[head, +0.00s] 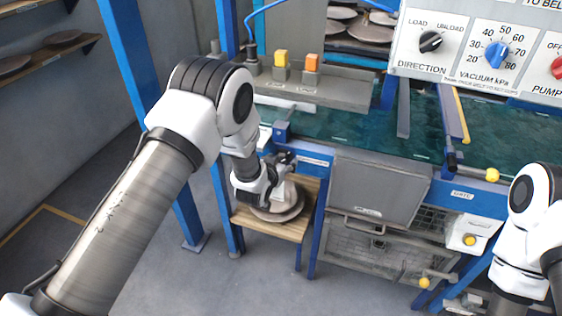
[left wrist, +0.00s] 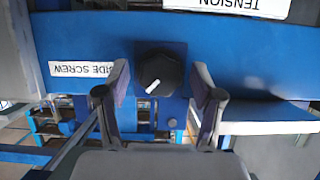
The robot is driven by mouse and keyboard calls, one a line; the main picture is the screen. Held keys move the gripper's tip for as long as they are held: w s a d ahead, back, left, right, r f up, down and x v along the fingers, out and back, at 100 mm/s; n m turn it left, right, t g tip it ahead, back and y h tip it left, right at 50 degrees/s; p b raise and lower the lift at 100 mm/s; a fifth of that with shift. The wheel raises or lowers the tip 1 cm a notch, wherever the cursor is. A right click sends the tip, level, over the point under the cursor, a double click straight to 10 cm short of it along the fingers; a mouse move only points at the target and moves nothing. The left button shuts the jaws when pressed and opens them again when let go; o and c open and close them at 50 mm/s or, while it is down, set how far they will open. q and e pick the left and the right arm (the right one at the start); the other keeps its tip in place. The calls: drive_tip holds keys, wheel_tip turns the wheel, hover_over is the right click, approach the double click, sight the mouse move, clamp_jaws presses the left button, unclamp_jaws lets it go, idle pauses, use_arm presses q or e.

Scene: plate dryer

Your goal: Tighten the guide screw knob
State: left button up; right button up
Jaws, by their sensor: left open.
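The guide screw knob (left wrist: 159,72) is round and black with a white pointer line. It sits on a blue beam in the left wrist view, beside an upside-down label (left wrist: 82,69) reading "...IDE SCREW". Its pointer line points down and to the left in that view. My left gripper (left wrist: 161,88) is open, with one finger on each side of the knob; I cannot tell if either finger touches it. In the head view my left gripper (head: 282,168) is at the blue frame above a small wooden shelf, and the knob is hidden.
A wooden shelf (head: 250,222) with round plates is below my left gripper. A grey panel (head: 380,192) and mesh guard are to its right. A control panel (head: 480,45) is at the upper right. A white "TENSION" label (left wrist: 235,5) is above the knob.

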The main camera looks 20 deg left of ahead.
use_arm(q)
drive_tip(key=c, duration=1.1)
drive_tip(key=n+h, duration=0.2)
drive_tip(key=n, duration=0.1)
drive_tip(key=shift+a+f+h+b, duration=0.1)
drive_tip(key=shift+h+b, duration=0.2)
drive_tip(key=shift+b, duration=0.05)
drive_tip(key=shift+f+n+t+h+b, duration=0.1)
drive_tip(key=shift+n+t+h+b, duration=0.85)
drive_tip(key=shift+n, duration=1.2)
drive_tip(key=shift+f+n+t+h+b, duration=0.1)
drive_tip(key=shift+n+t+h+b, duration=0.35)
drive_tip(key=shift+n+b, duration=1.3)
drive_tip(key=shift+n+t+h+b, duration=0.4)
drive_tip(key=shift+n+h+b, duration=0.45)
drive_tip(key=shift+n, duration=1.65)
